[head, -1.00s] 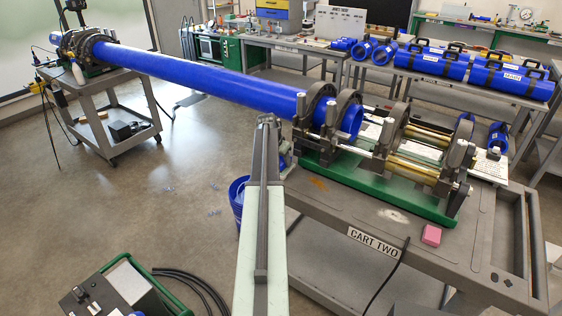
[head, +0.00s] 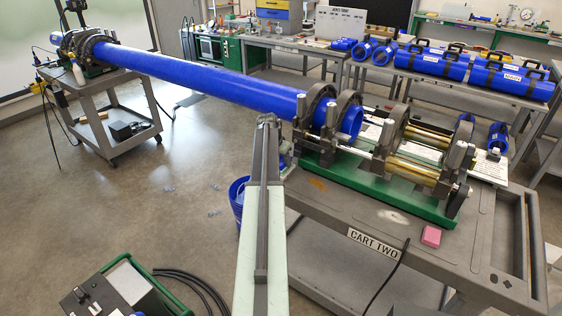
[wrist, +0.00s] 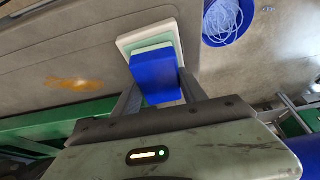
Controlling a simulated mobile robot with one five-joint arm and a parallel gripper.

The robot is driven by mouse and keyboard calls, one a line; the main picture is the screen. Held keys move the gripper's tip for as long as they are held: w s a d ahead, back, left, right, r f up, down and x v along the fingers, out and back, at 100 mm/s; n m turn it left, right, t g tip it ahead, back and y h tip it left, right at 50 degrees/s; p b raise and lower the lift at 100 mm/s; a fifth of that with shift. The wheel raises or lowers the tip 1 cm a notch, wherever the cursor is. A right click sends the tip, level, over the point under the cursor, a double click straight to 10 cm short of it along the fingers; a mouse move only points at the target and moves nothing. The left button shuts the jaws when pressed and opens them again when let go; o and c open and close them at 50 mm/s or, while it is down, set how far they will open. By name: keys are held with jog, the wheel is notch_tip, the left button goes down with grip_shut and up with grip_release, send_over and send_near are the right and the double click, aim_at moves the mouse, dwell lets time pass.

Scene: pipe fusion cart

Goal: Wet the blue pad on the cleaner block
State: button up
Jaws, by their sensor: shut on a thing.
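My gripper (wrist: 160,92) is shut on the cleaner block, with one finger on each side of it. In the wrist view the block shows a blue part (wrist: 157,80) between the fingers, then a pale green layer (wrist: 151,47) and a wider white layer (wrist: 146,33) beyond it. I cannot tell whether the block touches anything below it. In the head view my arm mostly hides the gripper and block. A blue bucket (head: 236,203) stands on the floor left of the cart; it also shows at the top right of the wrist view (wrist: 225,22).
Cart two (head: 483,235) carries a green-based clamp frame (head: 385,193) holding a long blue pipe (head: 200,72). A pink block (head: 431,236) lies near the cart's front edge. A box with a green frame (head: 125,285) and black hoses (head: 190,283) lie on the floor at front left.

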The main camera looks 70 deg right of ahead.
aim_at(282, 160)
notch_tip(282, 160, up, 7)
jog(key=p, duration=0.6)
jog(key=shift+f, duration=0.25)
